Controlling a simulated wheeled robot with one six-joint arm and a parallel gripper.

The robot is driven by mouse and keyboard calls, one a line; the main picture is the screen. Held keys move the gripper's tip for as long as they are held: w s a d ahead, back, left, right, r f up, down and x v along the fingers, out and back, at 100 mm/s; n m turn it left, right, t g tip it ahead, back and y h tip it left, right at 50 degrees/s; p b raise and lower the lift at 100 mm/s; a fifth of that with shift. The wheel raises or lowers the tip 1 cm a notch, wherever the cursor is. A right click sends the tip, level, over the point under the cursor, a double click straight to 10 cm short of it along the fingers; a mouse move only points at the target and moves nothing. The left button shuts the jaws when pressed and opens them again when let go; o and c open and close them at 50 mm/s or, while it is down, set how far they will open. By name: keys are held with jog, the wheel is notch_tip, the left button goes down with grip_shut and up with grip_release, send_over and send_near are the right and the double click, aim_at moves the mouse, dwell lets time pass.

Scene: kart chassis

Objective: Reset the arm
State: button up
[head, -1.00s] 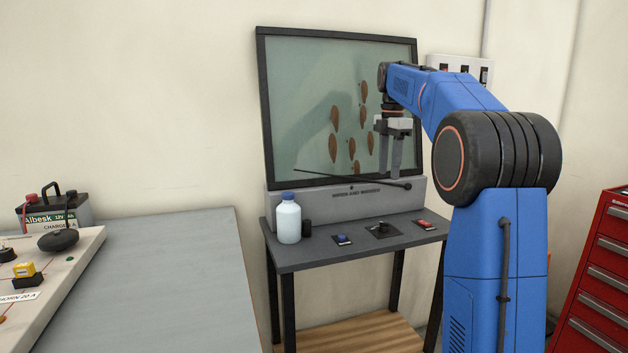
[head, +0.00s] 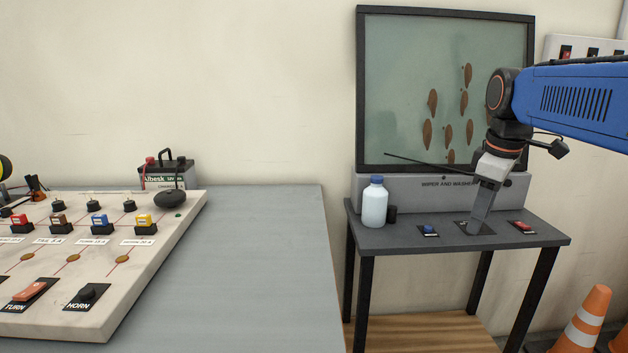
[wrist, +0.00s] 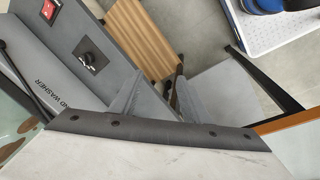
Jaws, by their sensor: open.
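My gripper (head: 480,220) hangs fingers-down at the right of the head view, in front of the wiper and washer panel. Its fingers overlap the black knob area of the small grey table (head: 400,238) in the picture; touching cannot be told. It is open and holds nothing. The wrist view shows its two grey fingers (wrist: 158,98) apart, with nothing between them. My blue arm reaches in from the right edge of the head view.
A white bottle with a blue cap (head: 374,203) stands on the small table. A brown-spotted glass screen (head: 410,70) rises behind it. A switch board (head: 150,260) and a battery (head: 168,172) are at left. An orange cone (head: 587,320) stands at lower right.

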jog(key=s+a+f+m+t, duration=0.1)
jog(key=s+a+f+m, duration=0.2)
jog(key=s+f, duration=0.6)
jog(key=s+a+f+m+t, duration=0.1)
jog(key=s+a+f+m, duration=0.2)
jog(key=s+f+m, duration=0.3)
jog(key=s+f, duration=0.4)
jog(key=s, duration=0.1)
jog(key=shift+s, duration=0.2)
dwell(0.4)
